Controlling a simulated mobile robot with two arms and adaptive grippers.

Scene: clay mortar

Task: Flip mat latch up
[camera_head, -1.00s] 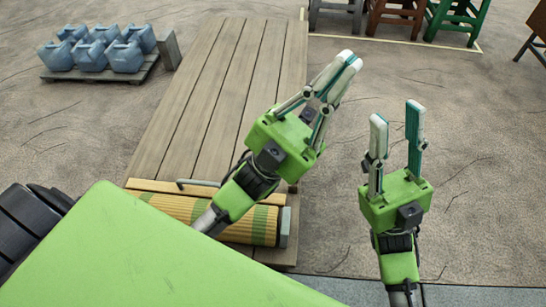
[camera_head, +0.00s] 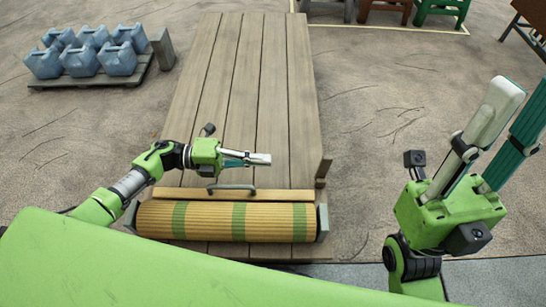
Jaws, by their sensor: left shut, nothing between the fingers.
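A rolled yellow mat with green bands (camera_head: 270,222) lies across the near end of a wooden plank platform (camera_head: 240,80). A wooden bar (camera_head: 280,195) runs along its far side, and a grey bent handle that looks like the latch (camera_head: 232,187) lies on this bar. My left gripper (camera_head: 266,159) is shut and empty, pointing right, above the planks just beyond the latch; I see no clear contact with it. My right gripper (camera_head: 522,100) is open and empty at the right, its fingers pointing up, well away from the mat.
Several blue jugs (camera_head: 80,55) stand on a low pallet at the upper left. Stools (camera_head: 441,14) stand at the top right behind a pale floor line. A short wooden post (camera_head: 322,172) stands at the platform's right edge. The planks beyond the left gripper are clear.

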